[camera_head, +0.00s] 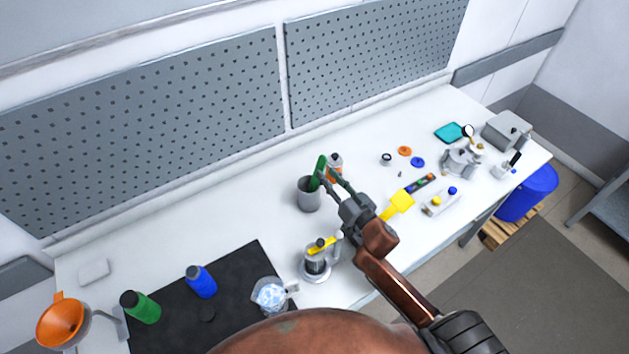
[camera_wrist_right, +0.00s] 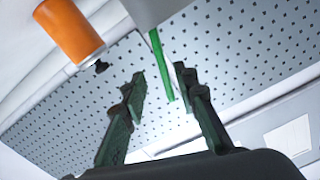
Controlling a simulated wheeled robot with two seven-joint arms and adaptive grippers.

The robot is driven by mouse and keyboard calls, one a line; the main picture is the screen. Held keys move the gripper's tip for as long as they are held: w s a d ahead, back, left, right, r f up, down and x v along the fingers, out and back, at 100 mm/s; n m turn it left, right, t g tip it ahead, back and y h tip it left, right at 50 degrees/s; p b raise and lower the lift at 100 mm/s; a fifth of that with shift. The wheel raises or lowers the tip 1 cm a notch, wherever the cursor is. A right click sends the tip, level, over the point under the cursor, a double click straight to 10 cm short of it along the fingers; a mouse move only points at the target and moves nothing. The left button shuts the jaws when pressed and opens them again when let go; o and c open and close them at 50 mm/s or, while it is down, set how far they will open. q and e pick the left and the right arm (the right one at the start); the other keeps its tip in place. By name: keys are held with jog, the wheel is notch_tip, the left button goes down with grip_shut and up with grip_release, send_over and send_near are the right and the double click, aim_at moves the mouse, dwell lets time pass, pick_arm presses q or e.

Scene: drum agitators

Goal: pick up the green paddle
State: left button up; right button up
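The green paddle (camera_head: 319,170) stands tilted in a grey cup (camera_head: 309,197) near the middle of the table, its upper part above the rim. My right gripper (camera_head: 329,172) is beside it, just to its right, with the fingers pointing toward the paddle. In the right wrist view, the green paddle (camera_wrist_right: 161,62) shows as a thin green strip between the two spread fingers (camera_wrist_right: 160,85). The gripper is open, and I see no clear contact with the paddle. The paddle's lower end is hidden in the cup. My left gripper is not in view.
An orange-and-grey bottle (camera_head: 336,160) stands close behind my right gripper; it shows orange in the wrist view (camera_wrist_right: 68,30). A grey vessel with a yellow bar (camera_head: 316,264) stands in front of the cup. The table behind the cup, toward the pegboard (camera_head: 150,125), is clear.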

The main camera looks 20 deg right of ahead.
jog(key=w, duration=0.2)
jog(key=w+a, duration=0.1)
jog(key=w, duration=0.1)
jog(key=shift+w+a, duration=0.1)
jog(key=shift+w, duration=0.1)
jog(key=shift+c, duration=0.2)
grip_shut()
